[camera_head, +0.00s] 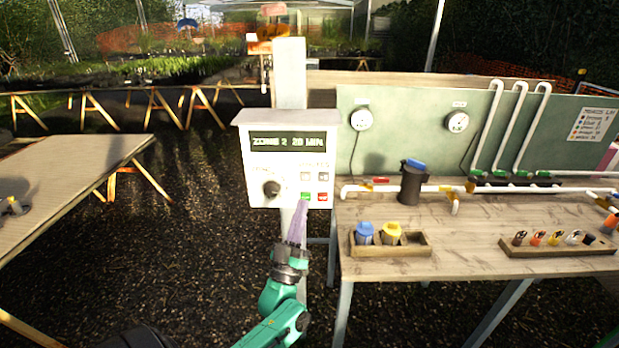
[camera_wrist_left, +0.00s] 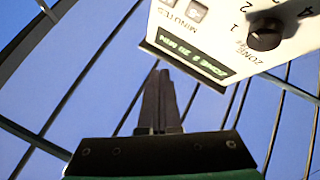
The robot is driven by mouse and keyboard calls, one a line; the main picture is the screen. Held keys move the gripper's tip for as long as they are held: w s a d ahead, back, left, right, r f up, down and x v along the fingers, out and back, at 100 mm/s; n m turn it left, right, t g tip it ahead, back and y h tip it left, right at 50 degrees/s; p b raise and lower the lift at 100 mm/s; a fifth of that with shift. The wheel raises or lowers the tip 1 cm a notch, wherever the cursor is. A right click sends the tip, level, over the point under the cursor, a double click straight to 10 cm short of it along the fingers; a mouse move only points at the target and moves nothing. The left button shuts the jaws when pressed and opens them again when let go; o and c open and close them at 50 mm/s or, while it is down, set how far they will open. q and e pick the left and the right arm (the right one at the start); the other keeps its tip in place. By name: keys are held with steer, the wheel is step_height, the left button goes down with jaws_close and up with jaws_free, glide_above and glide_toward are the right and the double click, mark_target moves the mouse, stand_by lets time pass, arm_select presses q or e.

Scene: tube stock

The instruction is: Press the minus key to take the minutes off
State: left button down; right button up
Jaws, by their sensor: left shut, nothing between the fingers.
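The white control box (camera_head: 262,214) stands on a post, left of the workbench. Its display (camera_head: 289,142) appears to read ZONE 2 20 MIN. Below it are a black knob (camera_head: 272,188), a left grey key (camera_head: 306,177) and a right grey key (camera_head: 323,177), whose signs I cannot read surely, over a green key (camera_head: 306,196) and a red key (camera_head: 322,197). In the left wrist view the box shows upside down, with a grey minutes key (camera_wrist_left: 197,10). My left gripper (camera_head: 301,203) is shut and empty, its tips just below the green key; contact is unclear. My right gripper is out of view.
The workbench (camera_head: 470,220) at right carries white pipes, a dark filter (camera_head: 412,182) with a blue cap, a wooden tray (camera_head: 415,250) with blue and yellow caps, and a rack (camera_head: 560,246) of small parts. A wooden table (camera_head: 70,190) stands at left. Open ground lies between.

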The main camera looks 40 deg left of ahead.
mark_target(305, 177)
arm_select(q)
steer(key=w+a+b, duration=0.1)
steer(key=w, duration=0.1)
steer(key=w+a+b, duration=0.2)
steer(key=w, duration=0.1)
steer(key=w+a+b, duration=0.2)
steer(key=shift+w+a, duration=0.1)
steer(key=shift+w, duration=0.2)
stand_by(1.7)
steer(key=shift+w+a, duration=0.1)
stand_by(0.4)
steer(key=shift+w+a+b, duration=0.2)
steer(key=shift+w+b, duration=0.05)
steer(key=shift+b, duration=0.1)
